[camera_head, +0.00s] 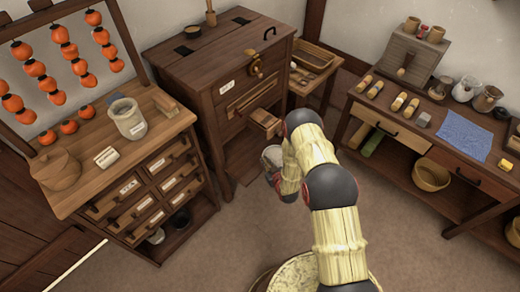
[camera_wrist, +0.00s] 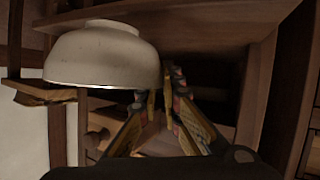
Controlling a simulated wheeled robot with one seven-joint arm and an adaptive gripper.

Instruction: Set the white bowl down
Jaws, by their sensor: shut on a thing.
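The white bowl (camera_wrist: 100,58) fills the upper left of the wrist view, with its rim toward the bottom of that picture and its foot toward the top. My gripper (camera_wrist: 161,100) is shut on the bowl's edge at its right side. In the head view a small pale part of the bowl (camera_head: 272,155) shows beside my arm, in front of the dark wooden cabinet (camera_head: 228,130). My arm hides most of the gripper there. I cannot tell whether the bowl touches any surface.
A round pale-topped thing (camera_head: 297,273) is near my base. Floor between is clear.

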